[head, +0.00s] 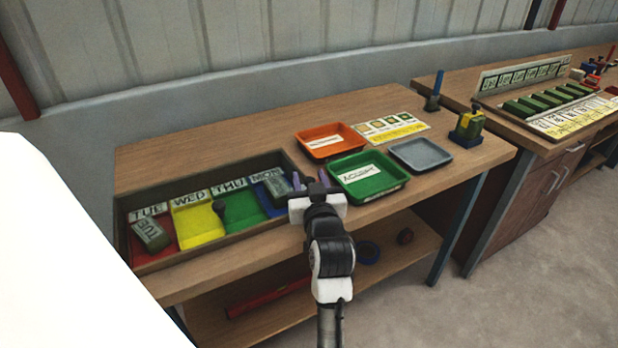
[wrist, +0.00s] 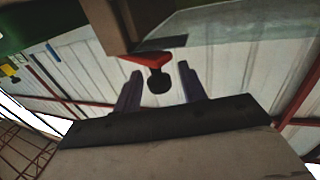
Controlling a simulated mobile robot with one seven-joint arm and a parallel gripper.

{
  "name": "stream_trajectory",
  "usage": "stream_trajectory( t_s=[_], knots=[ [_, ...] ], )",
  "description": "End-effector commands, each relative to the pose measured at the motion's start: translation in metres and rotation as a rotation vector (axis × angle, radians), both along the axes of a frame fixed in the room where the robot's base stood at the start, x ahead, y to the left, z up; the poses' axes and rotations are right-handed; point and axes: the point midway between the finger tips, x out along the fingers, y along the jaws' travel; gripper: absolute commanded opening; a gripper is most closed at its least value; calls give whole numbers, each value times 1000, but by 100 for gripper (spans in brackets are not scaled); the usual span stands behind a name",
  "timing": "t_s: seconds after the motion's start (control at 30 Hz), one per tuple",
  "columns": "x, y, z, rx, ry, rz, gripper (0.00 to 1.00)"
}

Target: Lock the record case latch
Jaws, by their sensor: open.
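The record case (head: 205,244) is a shallow open wooden box at the left of the bench, with coloured, day-labelled compartments. A green-grey block (head: 151,236) marked TUE lies in the red compartment, and another block (head: 274,187) lies at the MON end. My gripper (head: 310,182) is over the case's right end. In the wrist view my gripper (wrist: 160,69) is open, and a red lever with a black knob (wrist: 159,82), apparently the latch, shows between its fingers beside a wooden corner. Contact cannot be told. In the head view my gripper hides the latch.
An orange tray (head: 330,142), a green tray (head: 368,180) and a grey tray (head: 421,156) sit just right of my gripper. A label card (head: 391,128) lies behind them. A green-yellow item (head: 468,124) stands at the bench's right end. The back left bench top is clear.

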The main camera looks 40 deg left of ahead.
Motion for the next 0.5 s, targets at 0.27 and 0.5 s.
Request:
stream_trajectory(
  t_s=[0.27,0.5],
  knots=[
    [0,0,0,0,0,0,22],
    [0,0,0,0,0,-1,0]
  ],
)
